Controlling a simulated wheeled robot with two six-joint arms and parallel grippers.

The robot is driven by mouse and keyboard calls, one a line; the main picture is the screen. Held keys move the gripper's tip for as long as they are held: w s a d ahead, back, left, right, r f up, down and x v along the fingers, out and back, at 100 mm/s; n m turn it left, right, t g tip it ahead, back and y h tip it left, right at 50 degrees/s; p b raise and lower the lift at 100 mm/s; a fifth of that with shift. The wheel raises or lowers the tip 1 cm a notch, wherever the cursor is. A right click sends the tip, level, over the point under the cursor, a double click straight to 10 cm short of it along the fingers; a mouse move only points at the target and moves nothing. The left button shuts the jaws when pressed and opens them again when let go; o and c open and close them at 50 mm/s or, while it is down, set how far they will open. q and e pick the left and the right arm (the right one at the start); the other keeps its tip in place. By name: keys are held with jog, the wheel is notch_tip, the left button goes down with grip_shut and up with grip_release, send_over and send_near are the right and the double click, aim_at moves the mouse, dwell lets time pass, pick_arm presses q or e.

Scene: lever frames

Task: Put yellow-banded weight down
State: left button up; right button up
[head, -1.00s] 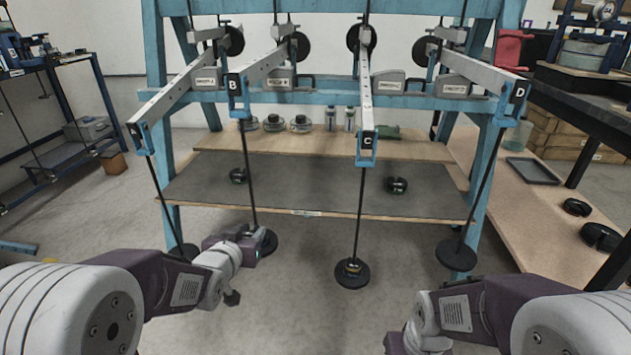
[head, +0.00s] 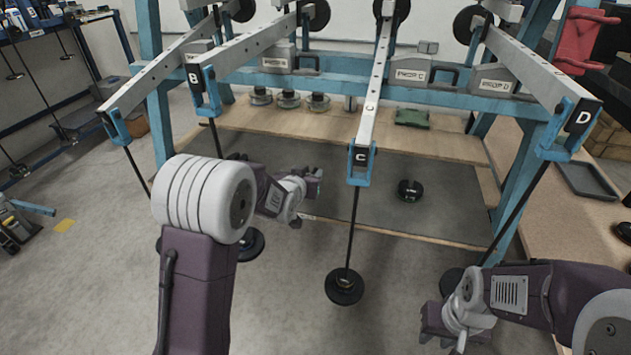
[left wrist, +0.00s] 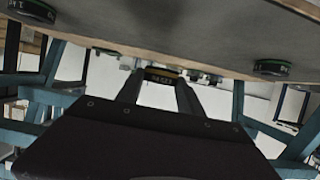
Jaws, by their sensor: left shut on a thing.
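My left gripper (head: 316,184) is above the front part of the rack's lower shelf, between hangers B and C. In the left wrist view its two fingers (left wrist: 160,88) are shut on a dark weight with a yellow band (left wrist: 163,74). I cannot make out this held weight in the head view. A dark disc with a small yellowish mark (head: 344,284) sits at the foot of hanger C. My right gripper (head: 438,325) is low at the right, apart from the rack; its fingers are too unclear to tell their state.
The grey mat (head: 350,205) on the lower shelf has free room. A dark green-marked weight (head: 409,190) lies on it, right of rod C. Hanger B's disc (head: 250,245) hangs behind my left arm. Several weights (head: 289,100) stand on the back board. A tray (head: 588,180) lies on the right bench.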

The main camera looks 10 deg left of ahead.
aim_at(309, 204)
pick_arm(q)
notch_tip(309, 204, down, 9)
jog(key=b, duration=0.5)
jog(key=shift+f, duration=0.2)
jog(key=shift+r, duration=0.25)
jog(key=shift+f, duration=0.25)
jog(key=o, duration=1.4)
jog(key=shift+r, duration=0.15)
